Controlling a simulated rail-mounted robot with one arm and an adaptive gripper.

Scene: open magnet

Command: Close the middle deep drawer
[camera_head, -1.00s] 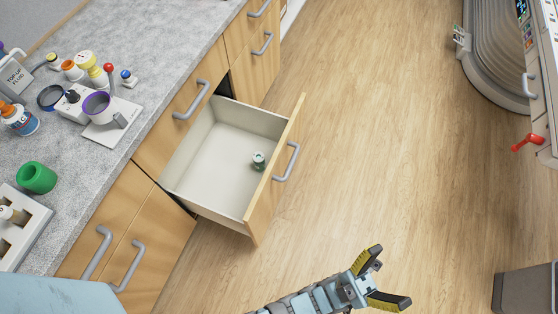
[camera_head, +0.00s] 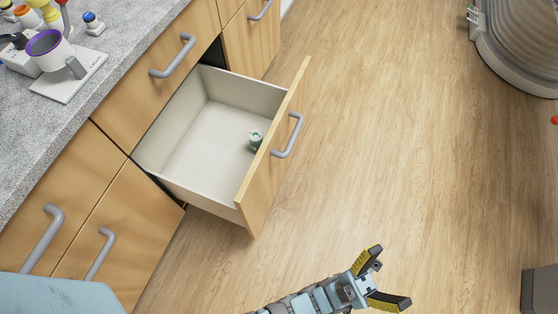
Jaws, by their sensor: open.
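The middle deep drawer (camera_head: 190,176) is pulled out from the wooden cabinet at the centre left. Its wooden front (camera_head: 272,152) faces right and carries a grey bar handle (camera_head: 288,135). A small green and white round item (camera_head: 256,139) lies inside, near the front panel. My gripper (camera_head: 392,276) is open and empty at the lower right of the drawer. It is apart from the drawer, with open floor showing between them.
A shallower drawer front (camera_head: 155,75) above is shut. Cabinet doors with grey handles (camera_head: 42,238) stand at the lower left. The grey countertop (camera_head: 110,40) holds a purple-rimmed cup (camera_head: 48,49) and small items. The wooden floor (camera_head: 400,150) right of the drawer is clear. A dark box (camera_head: 540,290) stands lower right.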

